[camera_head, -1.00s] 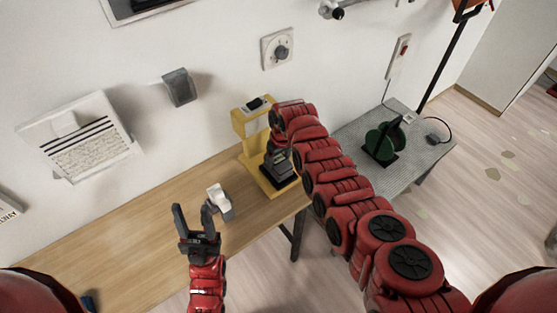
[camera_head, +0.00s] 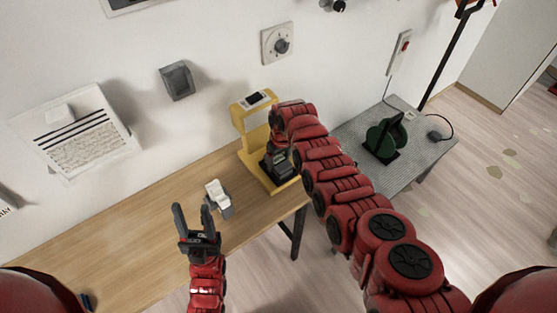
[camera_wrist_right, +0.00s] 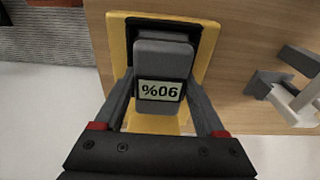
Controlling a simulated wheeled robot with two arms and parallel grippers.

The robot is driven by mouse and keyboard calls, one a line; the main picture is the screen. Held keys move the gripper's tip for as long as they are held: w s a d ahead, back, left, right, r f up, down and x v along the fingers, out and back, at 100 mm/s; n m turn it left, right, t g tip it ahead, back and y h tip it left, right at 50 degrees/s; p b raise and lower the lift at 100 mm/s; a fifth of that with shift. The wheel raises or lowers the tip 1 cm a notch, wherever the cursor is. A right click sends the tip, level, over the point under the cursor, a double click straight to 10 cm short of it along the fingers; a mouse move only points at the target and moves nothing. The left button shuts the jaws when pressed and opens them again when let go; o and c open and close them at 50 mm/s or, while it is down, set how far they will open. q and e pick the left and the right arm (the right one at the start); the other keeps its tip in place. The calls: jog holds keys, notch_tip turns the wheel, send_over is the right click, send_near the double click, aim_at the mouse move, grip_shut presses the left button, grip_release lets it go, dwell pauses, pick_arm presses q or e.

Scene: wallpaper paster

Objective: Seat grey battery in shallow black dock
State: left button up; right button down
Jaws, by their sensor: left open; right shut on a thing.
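The grey battery (camera_wrist_right: 163,62), with a label reading 90%, is between the fingers of my right gripper (camera_wrist_right: 165,110), which is shut on it. In the right wrist view the battery lies over the shallow black dock (camera_wrist_right: 188,27) on the yellow stand. I cannot tell whether it is fully down in the dock. In the head view the dock area (camera_head: 281,168) is at the foot of the yellow stand (camera_head: 243,120), partly hidden by my right arm. My left gripper (camera_head: 192,216) is open and empty, over the table's front part.
A white and grey object (camera_head: 218,196) lies on the wooden table (camera_head: 120,232), left of the stand. A green device (camera_head: 384,139) stands on the grey mesh table (camera_head: 425,145) at right. The wooden table's left part is mostly clear.

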aim_at(281, 161)
jog(key=shift+f, duration=0.1)
grip_release()
jog(key=shift+r+b, duration=0.3)
jog(key=shift+r, duration=0.6)
jog(key=r, duration=0.2)
jog(key=r+b, duration=0.1)
jog(key=r, duration=0.2)
jog(key=r+b, duration=0.1)
jog(key=r, duration=0.2)
jog(key=shift+s+d, duration=0.35)
jog(key=shift+d, duration=0.05)
notch_tip(281, 161, up, 8)
jog(key=p, duration=0.2)
jog(key=shift+s+d+f, duration=0.25)
jog(key=shift+s, duration=0.2)
jog(key=shift+s, duration=0.1)
